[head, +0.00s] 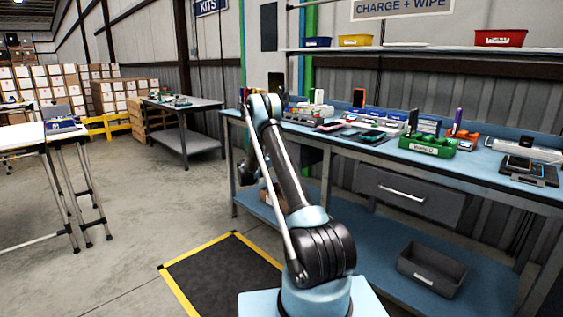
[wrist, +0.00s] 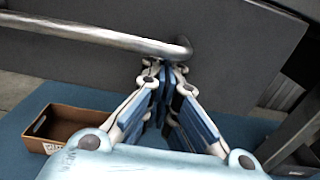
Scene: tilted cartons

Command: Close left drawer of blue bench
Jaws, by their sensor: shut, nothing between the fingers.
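The blue bench (head: 400,160) stands along the wall at the right of the head view. A grey drawer front (wrist: 235,45) with a metal bar handle (wrist: 95,38) fills the top of the wrist view. My gripper (wrist: 167,72) is shut and empty, with its fingertips at the drawer front, just below the right end of the handle. I cannot tell whether they touch it. In the head view my arm covers the left part of the bench's front, so how far that drawer stands out is hidden. The bench's other drawer (head: 408,204), at the right, looks shut.
A brown bin (wrist: 75,128) lies on the blue lower shelf (wrist: 20,150) below the drawer. A dark grey bin (head: 432,268) sits farther right on that shelf. Devices and a green tray (head: 428,146) crowd the benchtop.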

